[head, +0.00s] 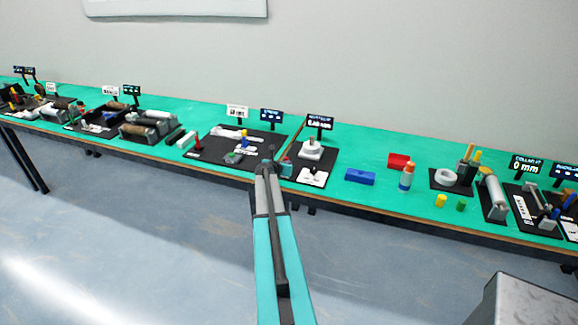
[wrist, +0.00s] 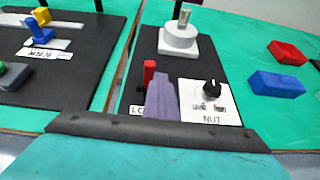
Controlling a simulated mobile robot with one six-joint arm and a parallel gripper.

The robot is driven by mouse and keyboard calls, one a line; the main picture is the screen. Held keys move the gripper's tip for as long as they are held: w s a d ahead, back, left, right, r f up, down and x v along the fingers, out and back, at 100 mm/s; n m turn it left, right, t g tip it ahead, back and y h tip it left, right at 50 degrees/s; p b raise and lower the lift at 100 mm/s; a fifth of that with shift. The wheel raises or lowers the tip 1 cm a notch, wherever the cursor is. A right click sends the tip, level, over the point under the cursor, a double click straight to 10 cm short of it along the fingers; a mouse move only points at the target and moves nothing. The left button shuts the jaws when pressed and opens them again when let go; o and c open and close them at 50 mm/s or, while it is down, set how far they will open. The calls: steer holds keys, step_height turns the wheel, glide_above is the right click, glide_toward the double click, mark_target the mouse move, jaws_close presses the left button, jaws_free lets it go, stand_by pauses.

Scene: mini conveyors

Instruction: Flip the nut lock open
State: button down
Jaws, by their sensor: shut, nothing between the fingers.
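The nut station is a black board (wrist: 205,72) with a white round nut piece (wrist: 179,38) on a post at its back. The same nut piece shows in the head view (head: 311,150). A small upright red lever (wrist: 149,73) stands at the board's front left, by a partly hidden label starting "LC". A white panel (wrist: 228,112) marked NUT carries a black knob (wrist: 212,90). My gripper (wrist: 160,80) is shut and empty, its fingers just right of the red lever. I cannot tell whether they touch it. In the head view my gripper (head: 268,156) reaches the station's left side.
Left is another black board (wrist: 75,62) with a blue and yellow piece (wrist: 40,28). Right are a blue block (wrist: 276,84) and a red block (wrist: 287,52). A glue-like bottle (head: 406,177) stands farther right.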

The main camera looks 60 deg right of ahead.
steer(key=shift+w+a+r+t+p, duration=0.15)
steer(key=shift+w+r+p, duration=0.1)
steer(key=shift+w+r, duration=0.35)
steer(key=shift+w+a+r+t+p, duration=0.15)
steer(key=shift+w+r+p, duration=0.1)
steer(key=shift+w+r, duration=0.3)
steer(key=shift+w+d, duration=0.1)
steer(key=shift+r, duration=0.1)
steer(key=s+a+r+p, duration=0.2)
steer(key=s+r+p, duration=0.1)
steer(key=r, duration=0.4)
steer(key=shift+a+r, duration=0.2)
steer(key=shift+a, duration=0.15)
steer(key=shift+s, duration=0.1)
